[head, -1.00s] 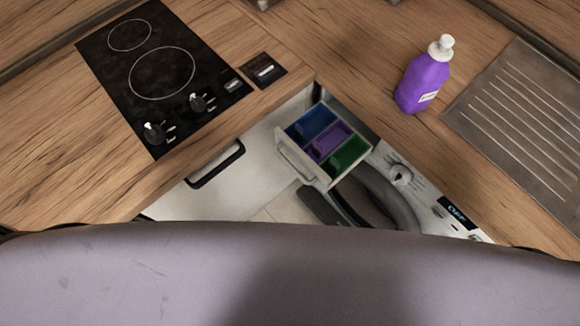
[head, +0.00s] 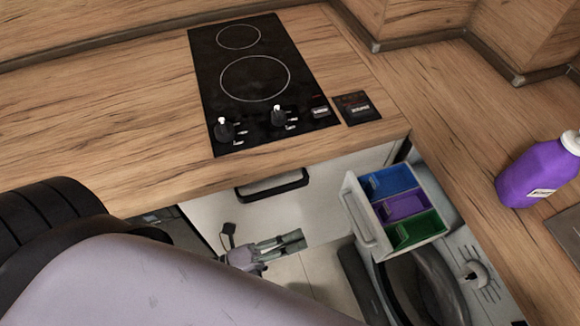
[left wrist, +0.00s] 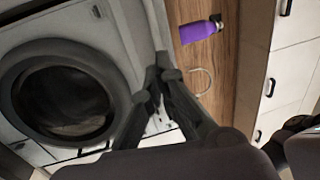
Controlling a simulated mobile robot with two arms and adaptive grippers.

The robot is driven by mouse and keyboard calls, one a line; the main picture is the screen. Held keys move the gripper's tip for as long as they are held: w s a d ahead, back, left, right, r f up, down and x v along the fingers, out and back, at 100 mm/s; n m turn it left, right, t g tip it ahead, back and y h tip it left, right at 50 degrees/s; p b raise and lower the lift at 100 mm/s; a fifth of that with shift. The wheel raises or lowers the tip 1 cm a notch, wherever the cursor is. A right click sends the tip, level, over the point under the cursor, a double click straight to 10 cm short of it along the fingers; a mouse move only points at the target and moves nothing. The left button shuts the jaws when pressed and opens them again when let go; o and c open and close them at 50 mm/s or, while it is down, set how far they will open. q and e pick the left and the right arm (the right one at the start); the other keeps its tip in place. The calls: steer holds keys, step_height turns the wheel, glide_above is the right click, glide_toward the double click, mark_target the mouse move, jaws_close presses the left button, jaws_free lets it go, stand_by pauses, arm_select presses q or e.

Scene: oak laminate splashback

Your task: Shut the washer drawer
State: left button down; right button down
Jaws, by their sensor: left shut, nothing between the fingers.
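The washer drawer (head: 375,220) stands pulled out from the washer front in the head view. Its blue, purple and green compartments show from above, and its pale front with a handle faces left. My left gripper (head: 298,240) is shut and empty, below the counter edge and left of the drawer front, with a gap between them. In the left wrist view its two dark fingers (left wrist: 162,75) come together at the tips beside the washer (left wrist: 125,25). I cannot make out the drawer clearly there. My right gripper is in neither view.
A purple bottle (head: 537,172) stands on the wooden counter (head: 420,100) at the right. A black hob (head: 262,85) with knobs lies behind. A white cabinet front with a dark handle (head: 272,185) is beside the drawer. The round washer door (left wrist: 65,95) shows in the wrist view.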

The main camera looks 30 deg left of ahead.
mark_target(350, 220)
arm_select(q)
steer(key=p+x, duration=0.2)
steer(key=x, duration=0.8)
steer(key=shift+d, duration=0.1)
steer(key=shift+w+d, duration=0.1)
steer(key=f+b+x, duration=0.1)
steer(key=x, duration=0.4)
steer(key=f+b+x, duration=0.1)
steer(key=b+x, duration=0.1)
steer(key=x, duration=0.4)
steer(key=f+b+x, duration=0.1)
steer(key=x, duration=0.4)
steer(key=shift+w+d+f+b, duration=0.15)
steer(key=shift+w+d+b, duration=0.1)
steer(key=shift+d+b, duration=0.2)
steer(key=shift+x, duration=0.8)
steer(key=shift+d, duration=0.1)
